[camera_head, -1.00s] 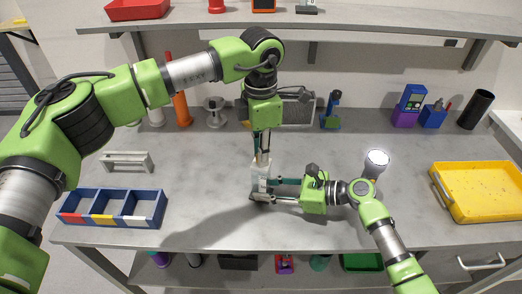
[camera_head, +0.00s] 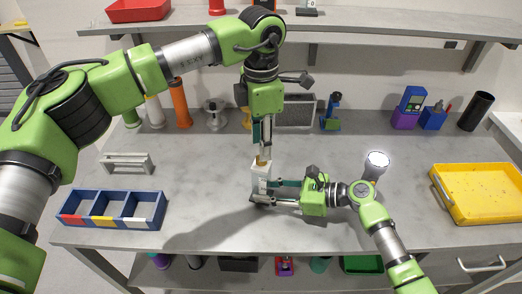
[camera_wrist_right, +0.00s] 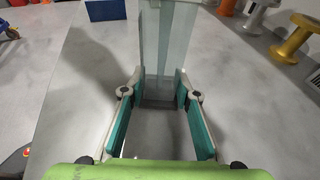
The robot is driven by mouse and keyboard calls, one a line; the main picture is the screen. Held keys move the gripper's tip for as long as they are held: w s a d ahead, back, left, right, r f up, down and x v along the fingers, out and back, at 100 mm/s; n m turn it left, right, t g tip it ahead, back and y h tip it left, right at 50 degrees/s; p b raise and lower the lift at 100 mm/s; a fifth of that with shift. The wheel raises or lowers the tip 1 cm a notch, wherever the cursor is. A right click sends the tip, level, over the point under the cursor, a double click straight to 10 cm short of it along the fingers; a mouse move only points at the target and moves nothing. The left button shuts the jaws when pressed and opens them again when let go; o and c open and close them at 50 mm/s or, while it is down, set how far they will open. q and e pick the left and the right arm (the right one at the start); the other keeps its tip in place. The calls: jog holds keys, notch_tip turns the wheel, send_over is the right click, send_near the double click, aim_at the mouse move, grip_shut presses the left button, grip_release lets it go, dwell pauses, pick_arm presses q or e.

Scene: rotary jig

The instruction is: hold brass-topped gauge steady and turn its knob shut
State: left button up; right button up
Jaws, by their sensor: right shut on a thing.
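The gauge (camera_head: 259,181) is a pale upright block with a small brass top (camera_head: 262,161), standing on the table's middle. My right gripper (camera_head: 262,195) comes in from the right and is shut on its lower body. In the right wrist view, the right gripper's fingers (camera_wrist_right: 158,88) sit on either side of the pale gauge body (camera_wrist_right: 168,40). My left gripper (camera_head: 264,150) points down just above the brass top. Its fingers are seen edge-on, so their gap and any contact with the top are unclear. The knob's setting is too small to read.
A blue bin with compartments (camera_head: 112,222) and a grey handle-like stand (camera_head: 126,158) are at left. A yellow tray (camera_head: 480,205) is at right. A white-topped cylinder (camera_head: 376,160) stands behind my right arm. Several items line the back. The front table is mostly clear.

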pick_arm(q)
notch_tip(320, 180, up, 8)
jog(key=shift+r, duration=0.15)
dwell(0.3)
pick_arm(e)
jog(key=o, duration=0.9)
